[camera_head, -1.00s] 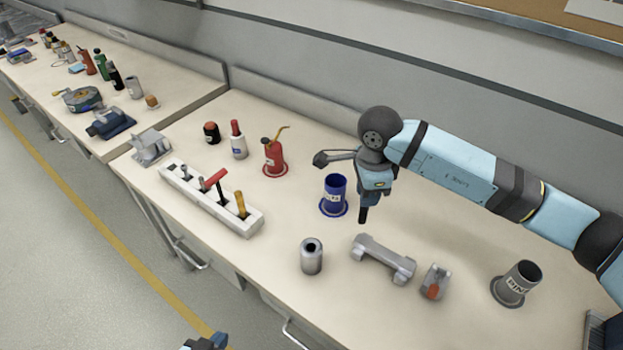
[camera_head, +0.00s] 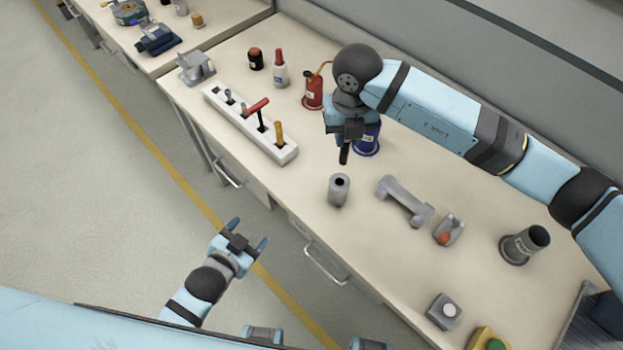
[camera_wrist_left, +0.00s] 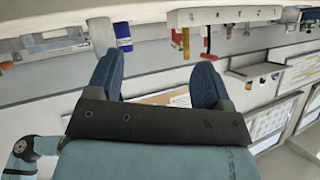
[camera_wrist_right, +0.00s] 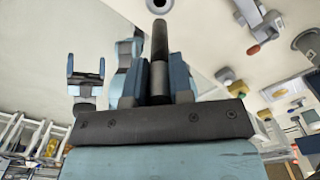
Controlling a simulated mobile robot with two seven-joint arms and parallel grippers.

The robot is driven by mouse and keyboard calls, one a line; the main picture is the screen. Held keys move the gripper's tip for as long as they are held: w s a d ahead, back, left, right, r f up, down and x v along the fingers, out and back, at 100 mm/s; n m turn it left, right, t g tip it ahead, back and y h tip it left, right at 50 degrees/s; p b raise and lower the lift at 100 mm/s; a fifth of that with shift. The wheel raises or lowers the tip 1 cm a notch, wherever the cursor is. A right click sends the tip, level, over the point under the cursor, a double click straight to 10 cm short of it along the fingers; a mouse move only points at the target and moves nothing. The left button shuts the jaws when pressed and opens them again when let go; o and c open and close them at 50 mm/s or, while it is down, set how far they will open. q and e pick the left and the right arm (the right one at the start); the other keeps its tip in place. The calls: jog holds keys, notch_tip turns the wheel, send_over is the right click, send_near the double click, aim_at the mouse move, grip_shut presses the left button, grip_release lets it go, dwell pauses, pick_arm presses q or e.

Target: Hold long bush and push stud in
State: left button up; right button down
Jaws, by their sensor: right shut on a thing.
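The long bush (camera_head: 339,190) is a grey upright cylinder with a dark hole in its top, standing on the bench. Its top also shows at the upper edge of the right wrist view (camera_wrist_right: 160,5). My right gripper (camera_head: 346,138) is shut on a dark stud (camera_head: 343,156), which points down. The stud's tip is above and close to the bush; I see it apart from the hole. The stud stands between the fingers in the right wrist view (camera_wrist_right: 159,45). My left gripper (camera_head: 249,236) is open and empty, in front of the bench edge; its spread fingers show in the left wrist view (camera_wrist_left: 155,80).
A white tool rack (camera_head: 240,125) stands left of the bush. A grey bracket (camera_head: 405,203), a small clamp-like part (camera_head: 449,230) and a dark cup (camera_head: 522,246) stand to the right. A blue cup (camera_head: 368,139) is behind my right gripper. Bare bench lies around the bush.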

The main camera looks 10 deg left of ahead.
aim_at(330, 195)
pick_arm(q)
jog(key=shift+o, duration=0.7)
jog(key=w+d+r+m+t+h, duration=0.1)
jog(key=w+d+r+m+t, duration=0.1)
jog(key=w+m, duration=0.3)
jog(key=r+m, duration=0.1)
jog(key=m, duration=0.3)
jog(key=shift+d+t, duration=0.2)
jog(key=shift+t, duration=0.1)
jog(key=w+d+m+g+h, duration=0.1)
jog(key=d+m+h, duration=0.1)
jog(key=m, duration=0.7)
jog(key=w+d+f+m+g+h, duration=0.1)
jog(key=w+d+m+g+h, duration=0.1)
jog(key=m, duration=0.8)
jog(key=w+d+f+m+g+h, duration=0.1)
jog(key=d+m, duration=0.3)
jog(key=m, duration=0.5)
jog(key=shift+w+d+m+g+h, duration=0.25)
jog(key=shift+g+h, duration=0.35)
jog(key=shift+h, duration=0.3)
jog(key=shift+w+f+m+y, duration=0.1)
jog(key=shift+f+m+y, duration=0.3)
jog(key=shift+m, duration=0.45)
jog(key=shift+w+d+f+g, duration=0.1)
jog(key=shift+w+f+g, duration=0.1)
jog(key=shift+g, duration=0.2)
jog(key=x, duration=1.1)
jog(key=shift+w+d, duration=0.2)
jog(key=shift+d, duration=0.05)
